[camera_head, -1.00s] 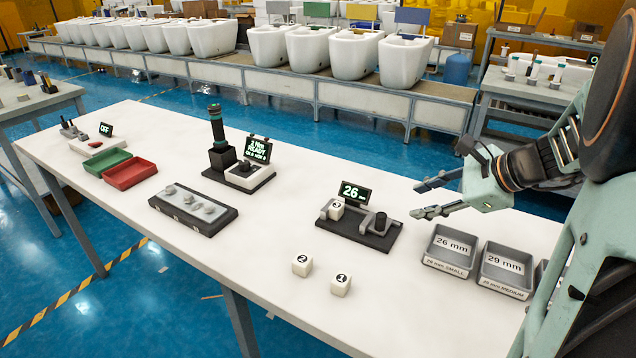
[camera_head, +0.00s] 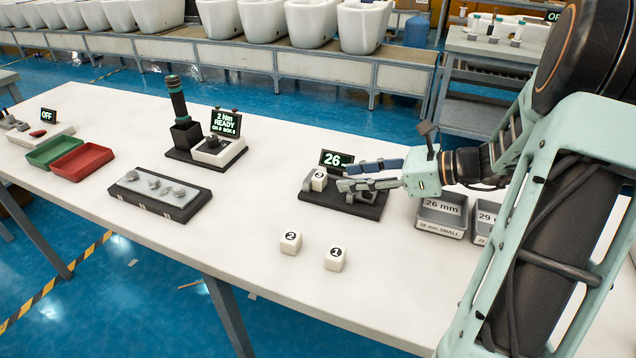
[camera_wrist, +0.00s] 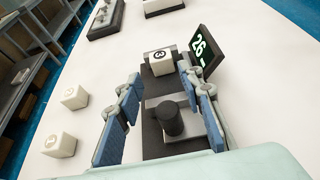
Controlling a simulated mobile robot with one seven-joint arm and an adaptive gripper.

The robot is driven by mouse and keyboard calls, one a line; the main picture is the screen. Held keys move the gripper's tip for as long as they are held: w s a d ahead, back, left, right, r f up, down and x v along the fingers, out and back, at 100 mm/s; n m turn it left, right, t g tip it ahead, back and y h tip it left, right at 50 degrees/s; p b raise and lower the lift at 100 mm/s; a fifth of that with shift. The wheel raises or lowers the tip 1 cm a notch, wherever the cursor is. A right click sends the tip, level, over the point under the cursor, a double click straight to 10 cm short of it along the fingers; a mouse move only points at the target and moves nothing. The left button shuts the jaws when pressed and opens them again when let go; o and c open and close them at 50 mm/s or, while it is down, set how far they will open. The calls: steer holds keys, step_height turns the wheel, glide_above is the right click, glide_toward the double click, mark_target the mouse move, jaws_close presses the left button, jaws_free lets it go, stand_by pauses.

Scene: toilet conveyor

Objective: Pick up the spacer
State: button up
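White cube spacers with printed numbers are in view. Spacer 3 (camera_head: 319,180) sits on the dark gauge fixture (camera_head: 345,206), which has a display (camera_head: 336,160) reading 26. Spacer 2 (camera_head: 290,242) and spacer 1 (camera_head: 334,258) stand on the bare table in front of it. My gripper (camera_head: 355,174) is over the fixture, open and empty. In the wrist view, spacer 3 (camera_wrist: 160,63) is just beyond the fingertips, roughly centred between them. The fixture's black round post (camera_wrist: 168,119) stands between the spread fingers. Spacer 2 (camera_wrist: 75,97) and spacer 1 (camera_wrist: 60,143) are outside the left finger.
Grey trays marked 26 mm (camera_head: 440,220) and 29 mm (camera_head: 484,224) stand right of the fixture, partly behind my arm. A driver station (camera_head: 205,145), a grey block with knobs (camera_head: 160,193), and green and red trays (camera_head: 82,163) are to the left. The table's front is mostly clear.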

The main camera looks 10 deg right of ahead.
mark_target(325, 180)
steer(key=b+x, duration=0.1)
steer(key=x, duration=0.5)
steer(key=shift+w+f, duration=0.1)
steer(key=shift+f, duration=0.15)
steer(key=shift+c, duration=0.7)
steer(key=c, duration=0.7)
steer(key=shift+o, duration=0.2)
steer(key=shift+r, duration=0.15)
